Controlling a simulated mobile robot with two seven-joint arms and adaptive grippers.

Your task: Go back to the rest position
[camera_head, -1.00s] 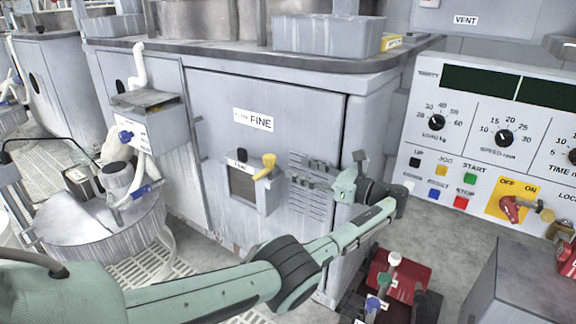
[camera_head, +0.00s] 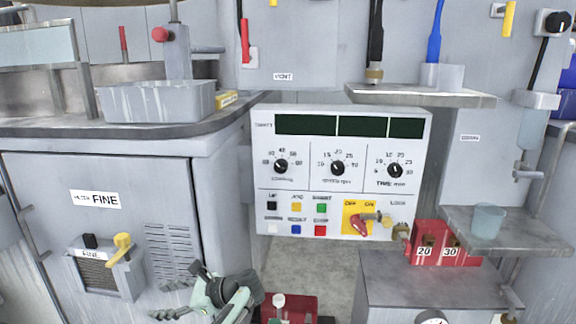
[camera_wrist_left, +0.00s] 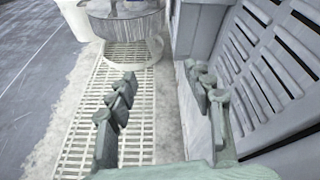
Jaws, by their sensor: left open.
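My left gripper (camera_head: 180,290) is at the bottom of the head view, in front of the grey cabinet marked FINE (camera_head: 130,180). Its green fingers are spread with nothing between them. In the left wrist view the two fingers of the left gripper (camera_wrist_left: 160,92) stand apart over a pale floor grating (camera_wrist_left: 82,125), with the slotted cabinet face (camera_wrist_left: 265,70) close on the right. Most of the left arm is out of the head view. My right gripper is not in view.
The control panel (camera_head: 340,180) with knobs and buttons is at the centre. A yellow-handled filter unit (camera_head: 103,272) sticks out of the cabinet. Red blocks marked 20 and 30 (camera_head: 437,243) stand on a grey box (camera_head: 430,285) at the right. A grey tray (camera_head: 158,103) sits on the counter.

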